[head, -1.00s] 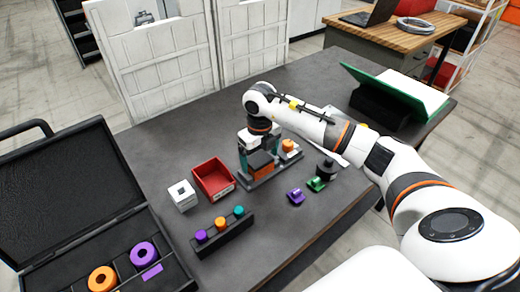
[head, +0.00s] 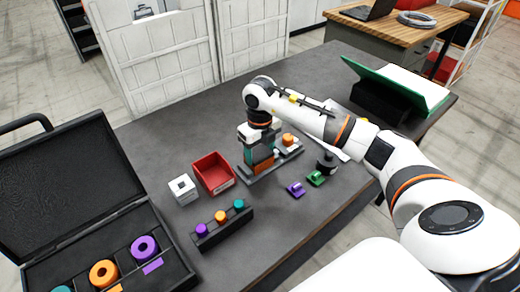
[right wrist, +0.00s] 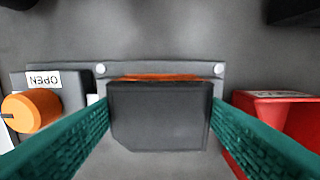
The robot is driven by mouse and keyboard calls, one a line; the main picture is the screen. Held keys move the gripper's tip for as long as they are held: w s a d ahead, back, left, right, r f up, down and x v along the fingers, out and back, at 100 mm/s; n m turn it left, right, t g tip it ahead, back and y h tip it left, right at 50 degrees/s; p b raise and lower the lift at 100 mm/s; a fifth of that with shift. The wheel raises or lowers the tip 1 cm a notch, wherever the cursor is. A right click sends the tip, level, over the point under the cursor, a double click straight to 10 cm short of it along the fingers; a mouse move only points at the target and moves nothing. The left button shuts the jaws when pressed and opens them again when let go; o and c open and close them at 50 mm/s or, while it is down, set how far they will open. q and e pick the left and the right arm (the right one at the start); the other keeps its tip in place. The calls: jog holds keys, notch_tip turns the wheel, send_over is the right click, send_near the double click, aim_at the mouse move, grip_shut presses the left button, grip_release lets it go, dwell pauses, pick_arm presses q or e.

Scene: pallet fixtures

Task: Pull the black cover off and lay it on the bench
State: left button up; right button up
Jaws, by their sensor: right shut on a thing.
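The black cover (right wrist: 160,115) is a dark block between the teal fingers of my right gripper (right wrist: 160,112), which is shut on its two sides. In the head view the gripper (head: 260,150) points down at the fixture (head: 284,165), and the dark cover (head: 262,153) shows between its fingers. Orange (head: 264,168) shows under the cover, and an orange strip (right wrist: 160,77) shows along its edge in the wrist view. I cannot tell whether the cover is clear of the fixture. The grey bench (head: 165,140) lies around it. My left gripper is out of view.
Purple (head: 296,190) and green (head: 316,178) pieces lie in front. The bench's back left is bare.

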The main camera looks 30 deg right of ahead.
aim_at(260, 153)
jog(key=shift+w+d+r, duration=0.1)
jog(key=shift+w+r, duration=0.15)
jog(key=shift+r, duration=0.3)
jog(key=shift+r+p, duration=0.2)
jog(key=shift+p, duration=0.1)
jog(key=shift+c, duration=0.4)
jog(key=shift+s+r, duration=0.25)
jog(key=shift+w+r+p, duration=0.1)
jog(key=shift+r+p, duration=0.65)
jog(key=shift+r, duration=0.05)
jog(key=shift+r+p, duration=0.85)
jog(key=shift+r, duration=0.45)
